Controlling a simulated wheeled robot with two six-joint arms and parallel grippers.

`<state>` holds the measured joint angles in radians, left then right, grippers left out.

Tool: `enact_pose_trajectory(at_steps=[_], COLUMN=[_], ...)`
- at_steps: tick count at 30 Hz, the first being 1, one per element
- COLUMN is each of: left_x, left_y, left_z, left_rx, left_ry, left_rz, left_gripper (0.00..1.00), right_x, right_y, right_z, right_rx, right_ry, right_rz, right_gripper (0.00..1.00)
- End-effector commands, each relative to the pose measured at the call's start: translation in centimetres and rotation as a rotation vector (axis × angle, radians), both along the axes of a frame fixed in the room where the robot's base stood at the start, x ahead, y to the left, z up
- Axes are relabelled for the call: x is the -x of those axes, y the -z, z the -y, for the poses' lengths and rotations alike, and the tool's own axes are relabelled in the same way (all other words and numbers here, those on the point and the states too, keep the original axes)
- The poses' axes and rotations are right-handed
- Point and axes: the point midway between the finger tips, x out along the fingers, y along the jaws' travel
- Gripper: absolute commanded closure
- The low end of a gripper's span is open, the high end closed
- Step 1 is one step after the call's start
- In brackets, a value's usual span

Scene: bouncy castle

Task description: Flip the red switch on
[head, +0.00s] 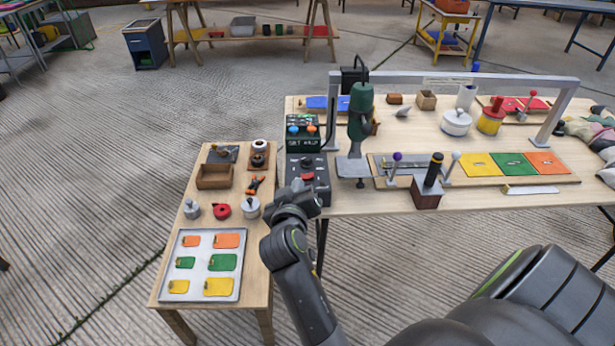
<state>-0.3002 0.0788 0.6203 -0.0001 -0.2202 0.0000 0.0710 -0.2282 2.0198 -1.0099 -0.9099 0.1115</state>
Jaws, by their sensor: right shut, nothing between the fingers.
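A dark grey control box (321,180) sits at the left end of the large wooden table. A small red switch (308,177) is on its top face; it is too small to tell its position. Another dark red part shows just behind it on the same box. My right gripper (309,190) is shut and empty, at the near side of the box, just in front of the red switch. I cannot tell whether it touches the box. My left gripper is not in view.
A dark green box (302,133) with blue and orange knobs stands behind the control box. A side table (165,288) holds a tray (207,236) of coloured tags.

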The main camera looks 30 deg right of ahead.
Motion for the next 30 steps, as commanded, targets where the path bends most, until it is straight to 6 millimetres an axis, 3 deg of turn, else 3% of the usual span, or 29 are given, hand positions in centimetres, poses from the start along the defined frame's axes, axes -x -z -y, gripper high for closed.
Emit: enact_pose_trajectory(at_steps=[8, 22, 24, 30], left_x=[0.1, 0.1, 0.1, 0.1], left_y=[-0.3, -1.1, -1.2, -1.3], left_z=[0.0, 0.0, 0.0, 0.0], left_rx=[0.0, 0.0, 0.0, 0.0], left_ry=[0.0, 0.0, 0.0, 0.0], left_rz=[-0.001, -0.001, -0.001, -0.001], left_gripper=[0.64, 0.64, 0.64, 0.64], right_x=[-1.7, -7.9, -7.2, -6.7], right_y=[0.3, 2.1, 3.5, 5.2], right_z=[1.3, 6.5, 6.9, 7.7], right_rx=[0.005, 0.004, 0.0, 0.001], right_ry=[-0.002, 0.0, 0.001, -0.001], right_rz=[0.001, -0.002, -0.006, -0.002], right_gripper=[1.0, 1.0, 1.0, 1.0])
